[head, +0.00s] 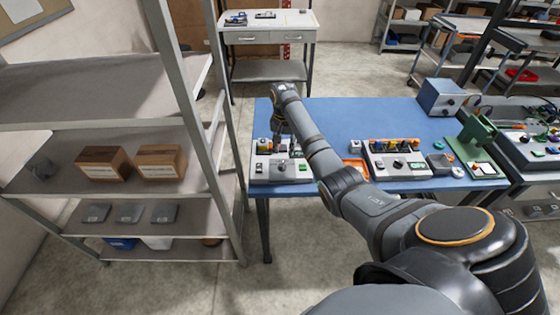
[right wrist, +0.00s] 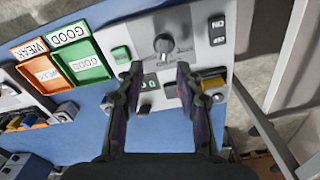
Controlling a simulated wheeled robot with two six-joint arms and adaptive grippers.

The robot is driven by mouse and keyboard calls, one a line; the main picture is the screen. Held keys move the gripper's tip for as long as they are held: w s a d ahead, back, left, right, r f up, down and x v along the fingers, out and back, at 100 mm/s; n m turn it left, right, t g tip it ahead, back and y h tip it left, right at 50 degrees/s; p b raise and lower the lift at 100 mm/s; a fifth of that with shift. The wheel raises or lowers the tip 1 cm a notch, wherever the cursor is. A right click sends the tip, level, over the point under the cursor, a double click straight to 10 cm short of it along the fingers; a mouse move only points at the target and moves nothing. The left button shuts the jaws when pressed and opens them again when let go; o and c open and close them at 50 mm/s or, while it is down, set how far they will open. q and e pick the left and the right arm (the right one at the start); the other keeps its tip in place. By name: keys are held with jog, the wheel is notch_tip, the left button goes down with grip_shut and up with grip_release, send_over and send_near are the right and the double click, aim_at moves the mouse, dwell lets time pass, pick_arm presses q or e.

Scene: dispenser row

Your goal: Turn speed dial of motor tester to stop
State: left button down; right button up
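A light grey device with a dial, taken to be the motor tester (head: 262,178), stands at the left front of the blue table. In the right wrist view its panel (right wrist: 195,25) shows a grey round dial (right wrist: 164,45), a green square (right wrist: 121,55), a small display with green digits (right wrist: 150,82) and a yellow part. The dial's exact setting is too small to read. My right gripper (head: 281,143) is above the device. In the right wrist view its fingers (right wrist: 158,76) are apart, with nothing between them, short of the dial. My left gripper is not in view.
A green GOOD tray (right wrist: 88,62) and an orange WEAK tray (right wrist: 38,88) lie beside the device. A second unit (head: 400,173) with several coloured parts stands to the right. A blue box (head: 440,98) is at the back. A metal shelf (head: 110,128) stands left.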

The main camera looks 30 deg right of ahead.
aim_at(282, 163)
jog(key=shift+m, duration=0.3)
jog(key=f, duration=0.2)
jog(key=f+p, duration=0.1)
jog(key=f, duration=0.2)
jog(key=w+f, duration=0.1)
jog(key=f, duration=0.2)
jog(key=shift+d, duration=0.1)
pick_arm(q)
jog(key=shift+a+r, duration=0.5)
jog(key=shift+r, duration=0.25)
pick_arm(e)
jog(key=shift+s, duration=0.1)
grip_shut()
